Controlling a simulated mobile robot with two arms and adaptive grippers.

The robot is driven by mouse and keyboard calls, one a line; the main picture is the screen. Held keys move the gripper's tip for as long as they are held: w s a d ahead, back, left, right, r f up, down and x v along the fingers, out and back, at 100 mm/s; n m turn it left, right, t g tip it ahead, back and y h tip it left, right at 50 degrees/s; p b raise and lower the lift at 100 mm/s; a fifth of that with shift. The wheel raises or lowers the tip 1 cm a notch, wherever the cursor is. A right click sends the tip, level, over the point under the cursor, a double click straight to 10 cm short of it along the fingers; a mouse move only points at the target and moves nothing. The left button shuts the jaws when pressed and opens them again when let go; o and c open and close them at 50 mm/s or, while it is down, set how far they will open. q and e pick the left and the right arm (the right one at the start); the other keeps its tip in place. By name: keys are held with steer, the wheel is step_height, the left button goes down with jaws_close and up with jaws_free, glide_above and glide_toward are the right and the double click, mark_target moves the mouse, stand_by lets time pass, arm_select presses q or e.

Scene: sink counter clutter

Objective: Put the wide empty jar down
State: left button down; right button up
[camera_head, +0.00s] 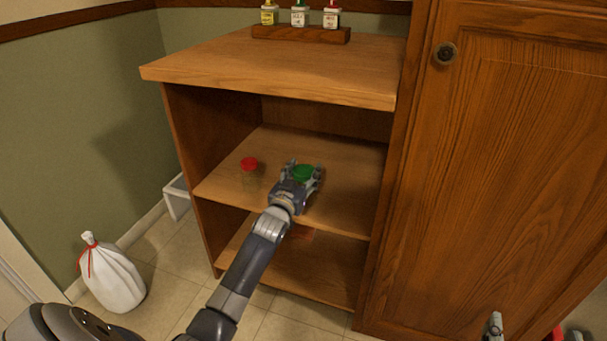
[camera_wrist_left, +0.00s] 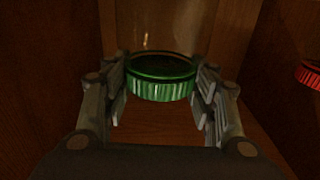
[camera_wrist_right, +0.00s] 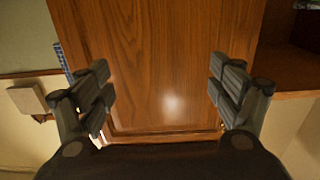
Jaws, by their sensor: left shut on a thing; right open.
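The wide jar with a green lid (camera_head: 304,173) is on or just above the middle shelf of the open wooden cabinet; I cannot tell if its base touches. In the left wrist view its green lid (camera_wrist_left: 162,88) sits between the fingers, and its clear glass looks empty. My left gripper (camera_head: 303,167) is shut on this jar, reaching into the cabinet from the front. My right gripper (camera_wrist_right: 163,85) is open and empty in front of a wooden cabinet door; only its fingertips show at the bottom right of the head view.
A clear jar with a red lid (camera_head: 249,164) stands left of the held jar on the middle shelf (camera_head: 340,213). Several small bottles stand in a wooden rack (camera_head: 300,34) on the top. A white tied bag (camera_head: 111,277) is on the floor. The cabinet door (camera_head: 490,180) is closed.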

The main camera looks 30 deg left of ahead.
arm_select(q)
steer(key=c, duration=0.6)
jaws_free()
arm_select(e)
steer(key=shift+r, duration=0.1)
arm_select(q)
steer(key=shift+s, duration=0.15)
